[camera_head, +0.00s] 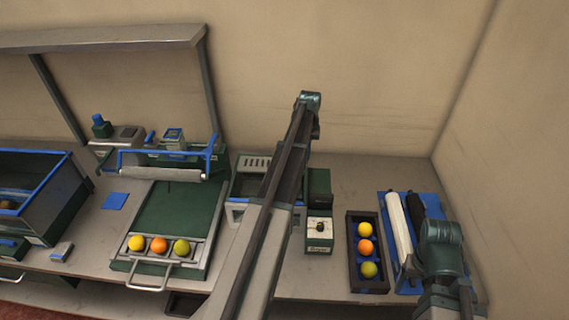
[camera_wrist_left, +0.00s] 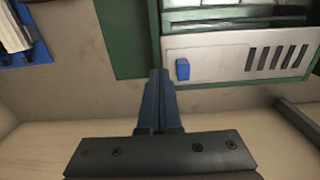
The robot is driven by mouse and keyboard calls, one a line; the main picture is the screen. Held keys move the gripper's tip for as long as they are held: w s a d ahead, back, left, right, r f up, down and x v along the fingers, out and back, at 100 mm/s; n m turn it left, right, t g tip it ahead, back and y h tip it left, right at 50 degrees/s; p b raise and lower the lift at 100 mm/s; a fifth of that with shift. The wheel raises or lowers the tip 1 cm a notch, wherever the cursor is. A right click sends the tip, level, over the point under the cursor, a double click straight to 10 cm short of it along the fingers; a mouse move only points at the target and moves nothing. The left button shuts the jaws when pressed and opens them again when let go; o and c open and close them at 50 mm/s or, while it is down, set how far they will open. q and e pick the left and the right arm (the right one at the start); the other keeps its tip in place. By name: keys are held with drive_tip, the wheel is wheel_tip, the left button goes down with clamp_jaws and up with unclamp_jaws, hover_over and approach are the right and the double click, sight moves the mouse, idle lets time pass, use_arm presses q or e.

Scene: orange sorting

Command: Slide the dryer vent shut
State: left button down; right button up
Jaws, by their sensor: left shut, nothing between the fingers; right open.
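The dryer (camera_head: 237,189) is a green and grey box with a slotted vent plate (camera_head: 257,163) on top, partly hidden behind my left arm in the head view. In the left wrist view the pale vent plate (camera_wrist_left: 220,62) has a blue knob (camera_wrist_left: 182,69) and a row of dark slots (camera_wrist_left: 277,58). My left gripper (camera_wrist_left: 159,74) is shut and empty, its fingertips just beside the knob in the picture; I cannot tell if they touch it. My right gripper (camera_head: 412,266) is open at the lower right, near the blue mat and away from the dryer.
A green tray (camera_head: 170,208) with three fruits stands left of the dryer. A small box with a dial (camera_head: 319,234) and a dark fruit rack (camera_head: 353,262) stand to its right. A blue mat (camera_head: 386,240) holds rollers. A blue-rimmed crate (camera_head: 62,190) is at far left.

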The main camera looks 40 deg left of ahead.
use_arm(q)
drive_tip(key=shift+f, duration=0.15)
idle(0.3)
drive_tip(key=shift+f+b, duration=1.2)
drive_tip(key=shift+b, duration=0.15)
drive_tip(key=shift+s+a, duration=1.1)
drive_tip(key=shift+a, duration=0.7)
drive_tip(key=shift+s+a, duration=1.05)
drive_tip(key=shift+a, duration=0.7)
drive_tip(key=shift+s+a, duration=1.1)
drive_tip(key=shift+a, duration=0.7)
wheel_tip(320, 180, up, 7)
drive_tip(key=d+p, duration=0.1)
drive_tip(key=p, duration=0.6)
drive_tip(key=shift+w, duration=0.25)
